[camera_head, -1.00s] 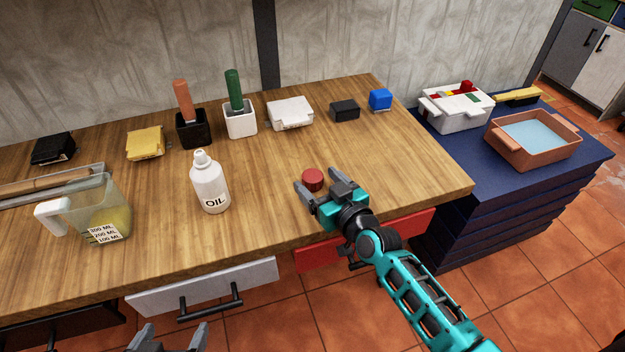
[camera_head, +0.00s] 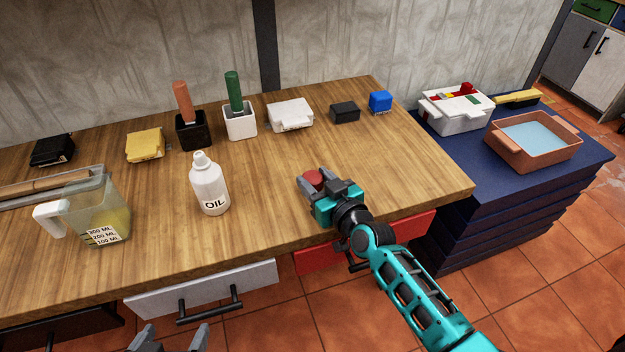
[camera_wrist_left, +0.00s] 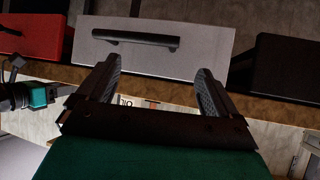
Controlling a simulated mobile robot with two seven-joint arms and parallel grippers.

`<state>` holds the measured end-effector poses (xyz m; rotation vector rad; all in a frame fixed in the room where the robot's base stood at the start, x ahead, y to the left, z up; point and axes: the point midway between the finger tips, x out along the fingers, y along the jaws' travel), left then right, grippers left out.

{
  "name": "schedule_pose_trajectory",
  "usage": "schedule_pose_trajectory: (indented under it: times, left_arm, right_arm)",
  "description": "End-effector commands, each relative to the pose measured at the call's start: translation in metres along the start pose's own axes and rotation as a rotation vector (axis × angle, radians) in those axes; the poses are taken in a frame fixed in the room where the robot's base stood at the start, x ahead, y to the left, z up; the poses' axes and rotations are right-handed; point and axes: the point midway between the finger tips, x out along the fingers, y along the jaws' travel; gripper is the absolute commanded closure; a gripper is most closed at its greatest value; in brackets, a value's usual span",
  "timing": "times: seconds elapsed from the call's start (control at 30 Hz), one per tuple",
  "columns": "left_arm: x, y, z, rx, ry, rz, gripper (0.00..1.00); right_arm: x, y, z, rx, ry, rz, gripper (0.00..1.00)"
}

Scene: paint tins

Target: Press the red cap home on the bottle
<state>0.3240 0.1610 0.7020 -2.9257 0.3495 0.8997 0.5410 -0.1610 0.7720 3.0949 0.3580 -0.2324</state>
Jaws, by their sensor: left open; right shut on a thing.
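The white bottle (camera_head: 209,184) marked OIL stands upright on the wooden bench, left of my right gripper. Its top is white, with no red cap on it. The red cap (camera_head: 313,178) is between the fingers of my right gripper (camera_head: 312,182), which is shut on it at bench level. My left gripper (camera_head: 168,338) is at the bottom edge of the head view, in front of the bench, with its fingers apart and empty. In the left wrist view its open fingers (camera_wrist_left: 158,88) face the drawer fronts, and part of the OIL label (camera_wrist_left: 124,102) shows between them.
A measuring jug (camera_head: 95,212) stands left of the bottle. A black holder (camera_head: 193,130), a white holder (camera_head: 240,122) and several blocks line the back. A grey drawer (camera_head: 205,287) and a red drawer (camera_head: 320,257) are below. The bench between bottle and cap is clear.

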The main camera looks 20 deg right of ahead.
Motion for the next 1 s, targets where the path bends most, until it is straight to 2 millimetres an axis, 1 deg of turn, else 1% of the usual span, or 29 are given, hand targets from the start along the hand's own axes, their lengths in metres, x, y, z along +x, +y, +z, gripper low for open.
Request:
schedule_pose_trajectory:
  times: [0.27,0.37,0.47,0.67,0.87,1.0]
  left_arm:
    - [0.000,0.000,0.000,0.001,0.000,0.000,0.07]
    - [-0.001,-0.001,-0.001,0.002,0.000,-0.001,0.07]
    - [-0.003,-0.001,-0.004,0.003,0.001,-0.002,0.07]
    - [-0.009,-0.005,-0.010,0.010,0.003,-0.013,0.07]
    - [-0.018,-0.011,-0.013,0.015,0.000,-0.026,0.07]
    - [-0.025,-0.016,-0.014,0.016,-0.009,-0.038,0.07]
  right_arm:
    - [0.000,0.000,-0.001,0.000,0.000,0.000,0.82]
    - [-0.001,0.000,-0.004,0.000,0.001,0.000,0.82]
    - [-0.002,0.000,-0.012,0.001,0.001,0.000,0.82]
    - [-0.006,0.000,-0.044,0.002,0.003,0.000,0.82]
    - [-0.013,0.000,-0.090,0.001,0.004,0.001,0.82]
    - [-0.019,0.000,-0.127,0.001,0.005,0.002,0.82]
